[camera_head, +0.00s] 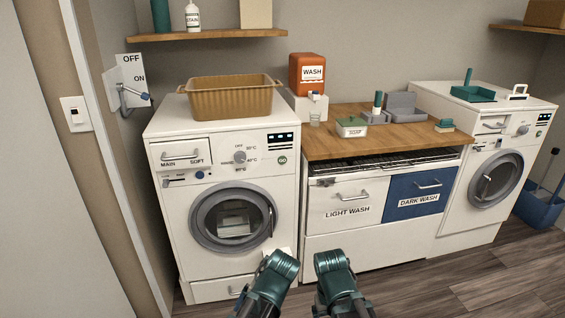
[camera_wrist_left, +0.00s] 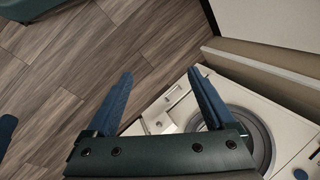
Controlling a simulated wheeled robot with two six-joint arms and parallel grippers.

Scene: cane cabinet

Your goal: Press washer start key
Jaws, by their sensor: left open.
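The left washer (camera_head: 180,255) is white, with a round glass door (camera_head: 233,218) that is shut. A dial (camera_head: 239,157) is left of the key. My left gripper (camera_wrist_left: 161,73) is open and empty in the left wrist view, with part of a white washer and its door ring below it. In the head view both my arms come in at the bottom, below and apart from the key. My right gripper's fingers cannot be made out.
A tan basket (camera_head: 231,98) stands on the washer. A second washer (camera_head: 480,210) is further right. Floor is free at lower right.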

